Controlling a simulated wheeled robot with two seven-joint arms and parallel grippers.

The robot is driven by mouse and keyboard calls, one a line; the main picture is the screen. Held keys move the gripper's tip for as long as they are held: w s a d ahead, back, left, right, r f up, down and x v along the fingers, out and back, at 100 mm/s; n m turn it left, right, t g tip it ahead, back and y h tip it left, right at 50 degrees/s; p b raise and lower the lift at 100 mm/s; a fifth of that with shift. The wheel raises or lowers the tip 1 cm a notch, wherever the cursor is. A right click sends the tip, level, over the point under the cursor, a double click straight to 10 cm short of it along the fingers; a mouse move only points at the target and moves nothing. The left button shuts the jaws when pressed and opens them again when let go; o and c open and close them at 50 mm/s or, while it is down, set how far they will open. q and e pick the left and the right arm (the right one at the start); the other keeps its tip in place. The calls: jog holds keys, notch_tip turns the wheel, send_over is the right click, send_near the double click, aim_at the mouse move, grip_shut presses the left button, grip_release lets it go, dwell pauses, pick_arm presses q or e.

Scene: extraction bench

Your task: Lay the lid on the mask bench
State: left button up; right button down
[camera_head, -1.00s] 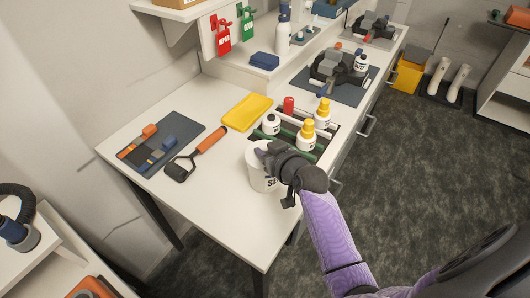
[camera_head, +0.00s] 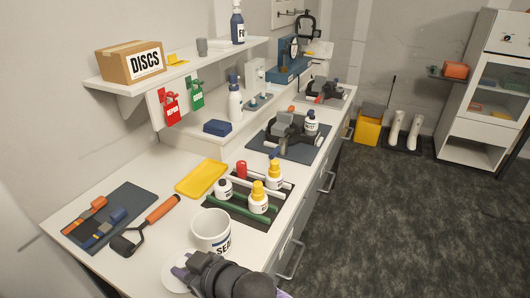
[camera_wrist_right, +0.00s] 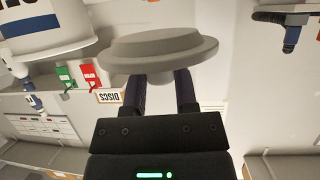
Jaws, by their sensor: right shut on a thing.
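The lid (camera_head: 175,278) is a pale round disc held by my right gripper (camera_head: 184,268) in front of and left of the tub. In the wrist view the lid (camera_wrist_right: 158,50) shows as a grey stepped disc at the tips of my shut right gripper (camera_wrist_right: 160,82). The white lettered tub (camera_head: 213,234) stands open on the mask bench (camera_head: 155,190); its wall also shows at the wrist view's upper left (camera_wrist_right: 50,40). I cannot tell whether the lid touches the bench. My left gripper is not in view.
A squeegee-like tool (camera_head: 148,224) and a dark tool mat (camera_head: 125,200) lie left of the tub. A bottle rack (camera_head: 280,205), yellow tray (camera_head: 203,178) and mask mat (camera_head: 265,148) lie beyond it. Bare bench shows between the tool and tub.

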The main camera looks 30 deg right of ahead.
jog(key=shift+s+a+f, duration=0.1)
jog(key=shift+a+f, duration=0.05)
jog(key=shift+a, duration=0.05)
notch_tip(320, 180, down, 10)
jog(key=b, duration=0.4)
jog(key=shift+f, duration=0.1)
jog(key=shift+c, duration=2)
grip_release()
